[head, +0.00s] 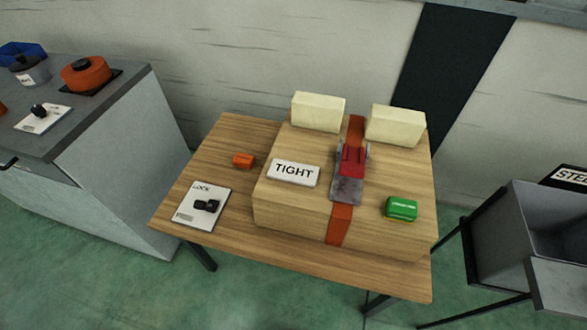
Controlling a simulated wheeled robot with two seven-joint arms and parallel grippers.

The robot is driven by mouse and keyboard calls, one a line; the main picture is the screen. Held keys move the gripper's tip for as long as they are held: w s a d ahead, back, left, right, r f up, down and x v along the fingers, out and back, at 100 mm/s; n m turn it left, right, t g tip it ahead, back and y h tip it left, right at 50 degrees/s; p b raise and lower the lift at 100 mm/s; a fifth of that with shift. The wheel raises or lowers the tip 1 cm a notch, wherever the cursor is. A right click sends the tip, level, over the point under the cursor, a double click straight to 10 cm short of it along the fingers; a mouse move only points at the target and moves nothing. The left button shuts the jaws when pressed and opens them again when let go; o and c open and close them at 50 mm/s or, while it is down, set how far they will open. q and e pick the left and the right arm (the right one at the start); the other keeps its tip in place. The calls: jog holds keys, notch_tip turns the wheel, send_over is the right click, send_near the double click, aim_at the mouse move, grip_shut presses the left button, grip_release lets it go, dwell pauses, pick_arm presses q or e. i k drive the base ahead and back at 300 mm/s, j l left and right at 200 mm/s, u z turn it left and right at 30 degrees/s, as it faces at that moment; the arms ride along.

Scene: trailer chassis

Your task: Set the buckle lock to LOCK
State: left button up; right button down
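In the head view a white plate (188,217) printed LOCK along its top lies on the left front part of a wooden table. A black knob or switch (207,206) sits on this plate; its exact setting is too small to tell. A red and grey metal buckle (348,172) sits on an orange-red strap (340,226) that runs over a wooden block (290,213). Neither of my grippers shows in the view.
A white TIGHT sign (293,173), a green object (401,209) and two cream blocks (318,111) (395,125) are on the wooden block. A small orange block (243,160) lies on the table (222,135). A grey cabinet (110,150) stands left, a grey bin (510,235) right.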

aim_at(201, 204)
jog(key=u, duration=1)
